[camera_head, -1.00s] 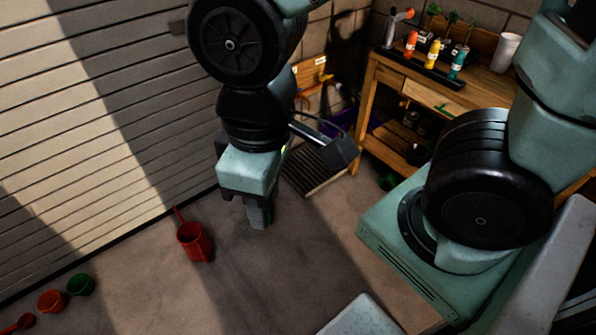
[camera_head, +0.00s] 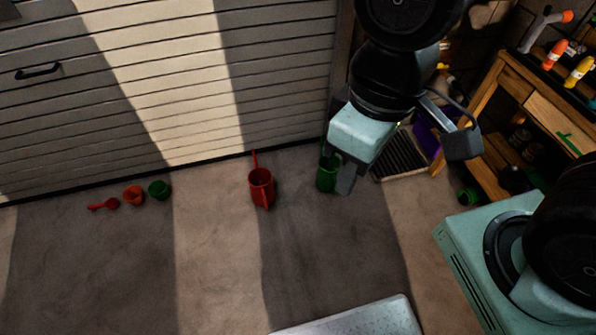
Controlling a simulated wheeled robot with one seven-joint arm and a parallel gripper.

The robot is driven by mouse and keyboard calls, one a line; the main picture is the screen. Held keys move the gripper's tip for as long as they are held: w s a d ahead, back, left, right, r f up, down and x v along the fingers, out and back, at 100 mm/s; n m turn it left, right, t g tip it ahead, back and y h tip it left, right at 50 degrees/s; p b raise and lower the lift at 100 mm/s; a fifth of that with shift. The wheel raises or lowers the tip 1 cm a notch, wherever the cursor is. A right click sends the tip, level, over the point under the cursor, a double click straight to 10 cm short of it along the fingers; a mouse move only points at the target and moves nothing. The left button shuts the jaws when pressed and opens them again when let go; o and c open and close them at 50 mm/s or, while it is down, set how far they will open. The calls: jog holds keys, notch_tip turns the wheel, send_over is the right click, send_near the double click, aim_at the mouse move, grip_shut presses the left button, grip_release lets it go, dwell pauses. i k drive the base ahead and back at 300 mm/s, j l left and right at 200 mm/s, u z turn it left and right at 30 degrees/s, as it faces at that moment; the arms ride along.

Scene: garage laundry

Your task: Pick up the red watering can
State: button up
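The red watering can (camera_head: 261,188) stands on the concrete floor near the bottom of the slatted garage door, with its thin spout or handle pointing up toward the door. My gripper (camera_head: 341,177) points down to the right of the can in the picture, apart from it. Its fingers are seen at an angle and partly overlap, so their opening is unclear. I see nothing held. A green container (camera_head: 325,174) stands on the floor just behind the fingers and is partly hidden by them.
A green pot (camera_head: 159,189), an orange pot (camera_head: 134,195) and a red scoop (camera_head: 105,204) lie along the slatted door (camera_head: 190,80) at left. A wooden workbench (camera_head: 535,105) with bottles stands at right. The floor before the red can is clear.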

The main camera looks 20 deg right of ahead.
aim_at(260, 180)
jog(key=i+l+u, duration=0.4)
jog(key=u, duration=1.25)
